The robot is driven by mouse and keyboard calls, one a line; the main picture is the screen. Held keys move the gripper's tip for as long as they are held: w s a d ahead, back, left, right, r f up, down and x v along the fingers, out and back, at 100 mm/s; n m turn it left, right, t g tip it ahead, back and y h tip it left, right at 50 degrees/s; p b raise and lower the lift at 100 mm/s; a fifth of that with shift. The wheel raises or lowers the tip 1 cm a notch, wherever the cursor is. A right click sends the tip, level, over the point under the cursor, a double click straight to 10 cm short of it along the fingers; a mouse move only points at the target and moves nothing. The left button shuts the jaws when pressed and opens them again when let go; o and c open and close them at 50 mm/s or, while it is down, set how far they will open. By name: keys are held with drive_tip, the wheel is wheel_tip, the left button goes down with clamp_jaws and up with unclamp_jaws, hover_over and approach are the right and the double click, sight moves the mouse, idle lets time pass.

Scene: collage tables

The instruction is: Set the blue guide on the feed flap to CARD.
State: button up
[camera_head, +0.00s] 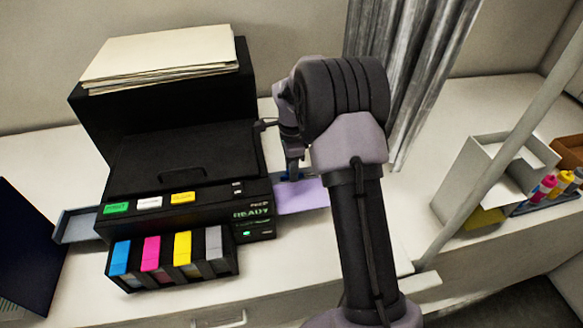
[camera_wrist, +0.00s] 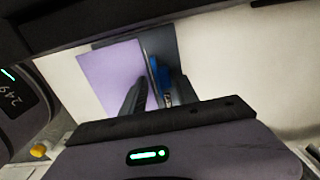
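The feed flap (camera_wrist: 160,42) is a dark grey panel on the printer's right side, with a lavender sheet (camera_head: 303,197) lying on it. The sheet also shows in the wrist view (camera_wrist: 112,75). The blue guide (camera_wrist: 160,72) stands at the sheet's edge in the wrist view. In the head view only a bit of its blue (camera_head: 290,177) shows below my gripper (camera_head: 293,172). In the wrist view my gripper (camera_wrist: 164,84) has its dark fingers apart, with the guide between or just beyond their tips. Contact is not clear. The CARD mark is not readable.
The black printer (camera_head: 185,160) carries a paper stack (camera_head: 160,55) and a READY display. Ink tanks (camera_head: 170,258) stand at its front. A grey curtain (camera_head: 405,70) hangs behind my arm. A white box (camera_head: 490,170) and coloured bottles (camera_head: 550,188) stand at the right.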

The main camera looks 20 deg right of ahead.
drive_tip(key=shift+w+r, duration=0.15)
drive_tip(key=shift+r, duration=0.05)
wheel_tip(320, 180, up, 17)
drive_tip(key=p, duration=0.2)
drive_tip(key=shift+p, duration=0.4)
